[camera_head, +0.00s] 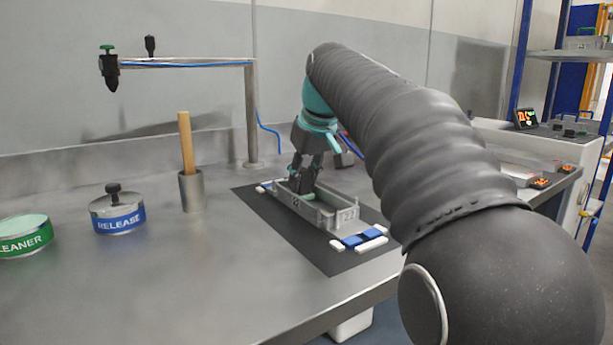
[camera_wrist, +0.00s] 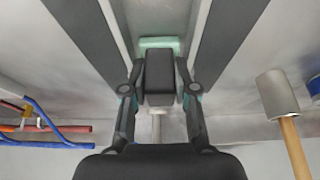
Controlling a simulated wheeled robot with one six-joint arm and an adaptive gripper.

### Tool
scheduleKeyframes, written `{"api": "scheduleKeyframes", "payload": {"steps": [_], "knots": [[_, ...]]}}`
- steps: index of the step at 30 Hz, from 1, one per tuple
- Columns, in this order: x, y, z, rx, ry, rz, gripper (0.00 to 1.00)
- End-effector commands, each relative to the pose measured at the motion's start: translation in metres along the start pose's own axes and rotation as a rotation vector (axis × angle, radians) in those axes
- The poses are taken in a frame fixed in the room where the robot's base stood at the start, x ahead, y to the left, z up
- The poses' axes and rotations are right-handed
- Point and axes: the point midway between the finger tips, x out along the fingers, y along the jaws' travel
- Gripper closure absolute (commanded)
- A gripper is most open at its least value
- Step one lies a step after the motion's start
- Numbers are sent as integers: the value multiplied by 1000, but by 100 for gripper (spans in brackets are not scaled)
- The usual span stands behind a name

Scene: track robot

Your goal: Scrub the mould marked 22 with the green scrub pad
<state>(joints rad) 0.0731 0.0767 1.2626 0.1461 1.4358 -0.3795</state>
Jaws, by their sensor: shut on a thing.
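The grey mould marked 22 (camera_head: 347,221) is an open tray on a dark mat (camera_head: 335,258). My gripper (camera_head: 303,165) points down into the far part of the mould and is shut on the green scrub pad (camera_wrist: 160,43). In the wrist view the pad's green edge shows beyond a dark block between the fingers (camera_wrist: 160,85), with the mould's long walls on both sides. The pad is low inside the mould; whether it touches the floor of the mould I cannot tell.
Blue and white pieces (camera_head: 362,239) lie at the mould's near end. To the left stand a metal cup (camera_head: 193,192) with a wooden handle, a RELEASE tin (camera_head: 118,219) and a CLEANER tin (camera_head: 25,240). A post with an overhead arm (camera_head: 251,115) stands behind. The bench front is clear.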

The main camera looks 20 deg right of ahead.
Motion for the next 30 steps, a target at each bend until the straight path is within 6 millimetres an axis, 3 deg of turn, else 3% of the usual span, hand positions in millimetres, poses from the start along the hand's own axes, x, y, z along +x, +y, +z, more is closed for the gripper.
{"api": "scheduleKeyframes", "payload": {"steps": [8,21,30], "knots": [[0,0,-2,0,0,0,100],[11,0,-22,-1,-2,-1,100],[14,0,-22,0,-3,-1,100]]}}
